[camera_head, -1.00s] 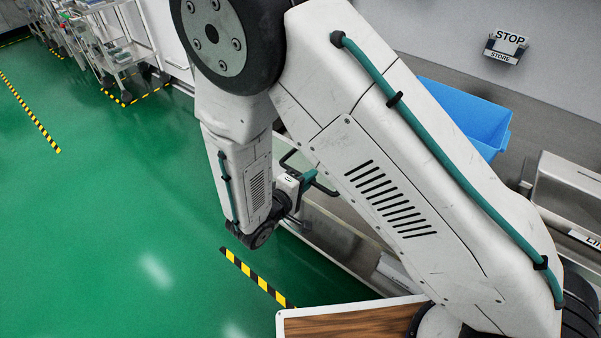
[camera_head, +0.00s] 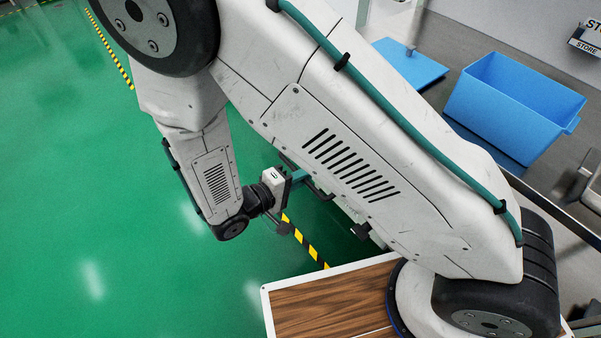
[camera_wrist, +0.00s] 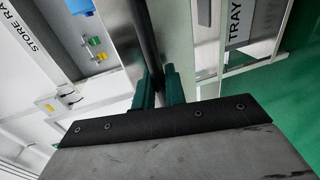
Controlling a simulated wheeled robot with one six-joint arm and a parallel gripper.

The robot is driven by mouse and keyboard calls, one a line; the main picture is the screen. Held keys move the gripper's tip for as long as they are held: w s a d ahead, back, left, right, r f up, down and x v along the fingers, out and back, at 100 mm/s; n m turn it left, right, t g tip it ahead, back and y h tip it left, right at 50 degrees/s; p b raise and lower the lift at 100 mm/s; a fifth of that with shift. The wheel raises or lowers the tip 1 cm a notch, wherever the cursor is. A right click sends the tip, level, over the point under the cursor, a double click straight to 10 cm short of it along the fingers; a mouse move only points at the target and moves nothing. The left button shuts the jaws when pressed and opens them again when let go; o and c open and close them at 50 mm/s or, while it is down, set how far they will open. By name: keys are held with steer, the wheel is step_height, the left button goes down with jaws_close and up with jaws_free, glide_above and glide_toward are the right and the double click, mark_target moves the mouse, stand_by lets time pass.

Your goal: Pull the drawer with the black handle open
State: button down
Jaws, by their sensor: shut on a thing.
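In the wrist view, my gripper's teal fingers (camera_wrist: 158,88) are closed around a long black bar (camera_wrist: 148,45), which looks like the black handle. The bar runs from the top edge down between the fingers. A grey metal surface lies beside the bar. In the head view, my gripper (camera_head: 303,178) is at the middle, beside my large white arm link. My arm hides most of the drawer there, so I cannot tell how far it is open.
A blue bin (camera_head: 512,105) and a flat blue piece (camera_head: 408,62) sit on the grey counter at the upper right. Green floor is clear at the left, with yellow-black tape (camera_head: 305,243). A panel marked TRAY (camera_wrist: 236,25) shows in the wrist view.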

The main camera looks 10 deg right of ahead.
steer(key=shift+a, duration=0.2)
steer(key=c, duration=1.5)
jaws_free()
steer(key=shift+c, duration=0.2)
steer(key=shift+a, duration=0.1)
steer(key=v, duration=0.7)
steer(key=shift+s+a, duration=0.15)
steer(key=shift+a, duration=0.15)
